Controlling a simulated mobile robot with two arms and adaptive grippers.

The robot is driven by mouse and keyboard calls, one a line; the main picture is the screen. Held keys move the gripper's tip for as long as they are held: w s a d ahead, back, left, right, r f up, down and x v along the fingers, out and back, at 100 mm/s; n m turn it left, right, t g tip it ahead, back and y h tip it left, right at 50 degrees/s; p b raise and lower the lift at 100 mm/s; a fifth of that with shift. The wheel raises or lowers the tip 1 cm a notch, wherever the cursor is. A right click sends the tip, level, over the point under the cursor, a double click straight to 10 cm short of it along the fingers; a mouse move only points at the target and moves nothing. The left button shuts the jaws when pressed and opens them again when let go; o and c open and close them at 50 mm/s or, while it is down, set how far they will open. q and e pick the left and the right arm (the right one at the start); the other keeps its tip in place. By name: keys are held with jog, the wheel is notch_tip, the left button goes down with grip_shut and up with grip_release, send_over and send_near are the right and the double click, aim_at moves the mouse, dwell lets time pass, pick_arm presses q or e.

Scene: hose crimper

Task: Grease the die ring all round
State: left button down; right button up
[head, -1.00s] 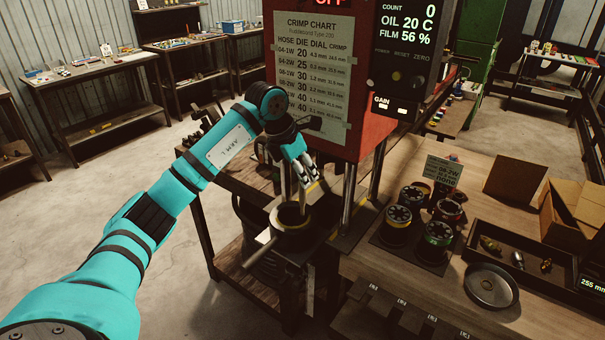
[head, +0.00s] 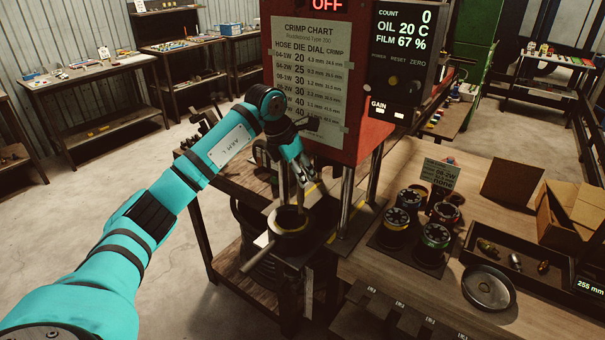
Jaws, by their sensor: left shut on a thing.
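The die ring (head: 288,222) is a dark round ring with a pale inner edge, set below the red crimper head. My left gripper (head: 298,184) is over it, pointing down. It is shut on a thin, brush-like tool whose lower end reaches down into the ring's opening. The tool's tip and its contact with the ring are too small to make out. The display (head: 403,28) on the crimper reads COUNT 0, OIL 20 C and FILM 67 %. My right gripper is not in view.
The red crimper body (head: 362,140) and its steel posts stand close to the right of my left gripper. A wooden table (head: 400,285) on the right holds several dies (head: 396,228), a round dish (head: 489,287), a tray of fittings (head: 512,257) and a cardboard box (head: 570,215).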

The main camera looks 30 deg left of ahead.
pick_arm(q)
jog(key=shift+w+a, duration=0.2)
jog(key=shift+a, duration=0.1)
jog(key=shift+w+a, duration=0.15)
jog(key=shift+a, duration=0.25)
jog(key=shift+a, duration=0.65)
jog(key=shift+s+a, duration=0.45)
